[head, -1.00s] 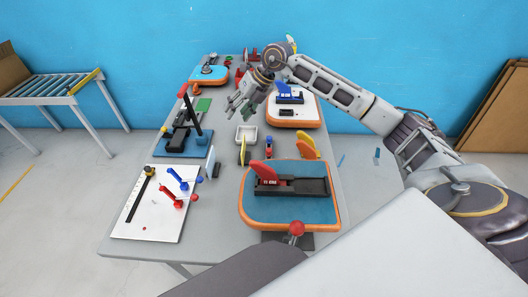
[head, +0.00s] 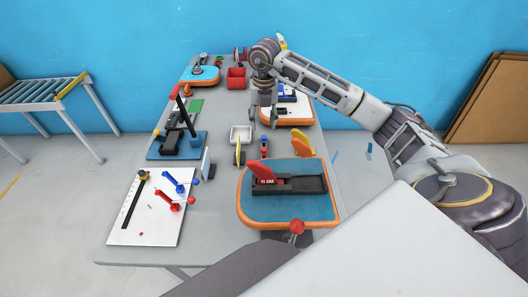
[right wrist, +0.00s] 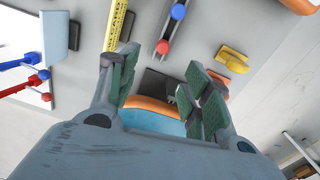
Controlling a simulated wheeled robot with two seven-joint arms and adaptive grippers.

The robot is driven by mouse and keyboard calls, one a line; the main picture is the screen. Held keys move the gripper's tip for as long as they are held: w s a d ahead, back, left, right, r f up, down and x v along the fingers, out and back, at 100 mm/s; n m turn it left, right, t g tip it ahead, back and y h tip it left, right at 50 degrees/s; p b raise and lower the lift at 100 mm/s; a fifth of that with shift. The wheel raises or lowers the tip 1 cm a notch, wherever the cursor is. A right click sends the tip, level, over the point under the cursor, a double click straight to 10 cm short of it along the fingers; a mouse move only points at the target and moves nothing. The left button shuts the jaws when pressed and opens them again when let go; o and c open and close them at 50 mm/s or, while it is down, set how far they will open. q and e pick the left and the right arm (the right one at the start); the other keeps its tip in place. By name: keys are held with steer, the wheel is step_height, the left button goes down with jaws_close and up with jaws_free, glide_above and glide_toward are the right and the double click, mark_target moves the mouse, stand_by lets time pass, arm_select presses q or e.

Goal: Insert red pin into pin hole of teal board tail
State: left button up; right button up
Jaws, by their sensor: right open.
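A small dark holder in mid-table carries a blue-headed pin and a red-headed pin. The red pin (right wrist: 162,47) shows as a round red head in the right wrist view, and small in the head view (head: 264,153). The teal board (head: 262,208) with an orange rim lies at the near end, bearing a dark box and red fin. Its pin hole cannot be made out. Part of it shows between my fingers in the right wrist view (right wrist: 150,120). My right gripper (head: 264,119) points down, open and empty, above the table behind the pin holder. My left gripper is out of view.
A yellow upright piece (head: 238,150) and a white tray (head: 241,133) stand left of the pin holder. Orange and yellow fins (head: 301,146) stand at its right. A white board (head: 147,212) with blue and red levers lies at the near left. Another red ball (head: 297,226) stands at the front edge.

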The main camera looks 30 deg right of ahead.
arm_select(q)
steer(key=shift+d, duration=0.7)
arm_select(e)
steer(key=shift+s+d+m, duration=0.2)
steer(key=shift+s+m, duration=0.05)
steer(key=shift+m, duration=0.35)
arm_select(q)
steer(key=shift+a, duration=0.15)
